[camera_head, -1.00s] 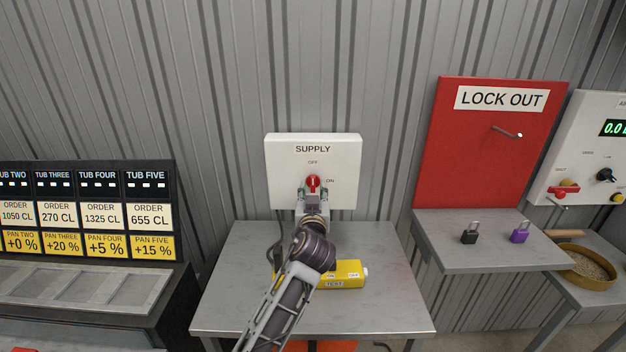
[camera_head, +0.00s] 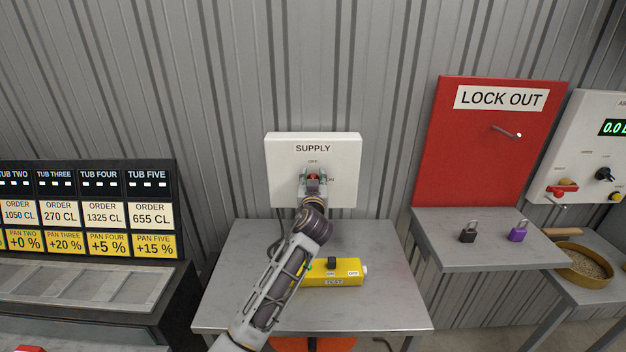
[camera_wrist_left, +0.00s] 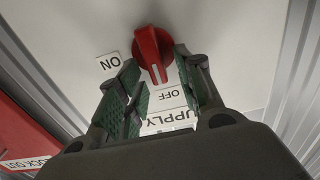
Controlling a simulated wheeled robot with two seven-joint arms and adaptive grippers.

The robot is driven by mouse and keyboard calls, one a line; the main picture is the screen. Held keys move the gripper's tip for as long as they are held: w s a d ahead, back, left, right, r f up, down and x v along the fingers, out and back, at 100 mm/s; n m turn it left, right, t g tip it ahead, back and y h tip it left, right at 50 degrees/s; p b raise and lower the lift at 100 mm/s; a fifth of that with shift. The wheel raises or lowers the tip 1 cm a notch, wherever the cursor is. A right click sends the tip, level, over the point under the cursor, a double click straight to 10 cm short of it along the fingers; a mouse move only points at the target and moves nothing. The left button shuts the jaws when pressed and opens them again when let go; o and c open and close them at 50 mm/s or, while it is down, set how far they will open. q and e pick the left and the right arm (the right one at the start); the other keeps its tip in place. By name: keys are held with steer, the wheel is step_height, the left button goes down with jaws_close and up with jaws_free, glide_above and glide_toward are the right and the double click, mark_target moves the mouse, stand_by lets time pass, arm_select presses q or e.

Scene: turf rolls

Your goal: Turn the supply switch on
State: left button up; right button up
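The white supply panel (camera_head: 284,178) on the wall bears a red rotary switch (camera_head: 313,176), mostly covered by my gripper in the head view. In the left wrist view the red switch (camera_wrist_left: 151,52) shows clearly, and its white mark points toward the OFF label (camera_wrist_left: 176,95). The ON label (camera_wrist_left: 110,62) is off to its side. My left gripper (camera_wrist_left: 158,85) is open, its green-padded fingers apart with the switch just ahead of and between their tips. I cannot tell whether either finger touches it. My right gripper is not in view.
A grey table (camera_head: 385,290) below the panel holds a yellow tester (camera_head: 335,272). To the right, a red lock-out board (camera_head: 470,160) stands above a shelf with a black padlock (camera_head: 468,236) and a purple padlock (camera_head: 517,235). A display board (camera_head: 100,180) is at left.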

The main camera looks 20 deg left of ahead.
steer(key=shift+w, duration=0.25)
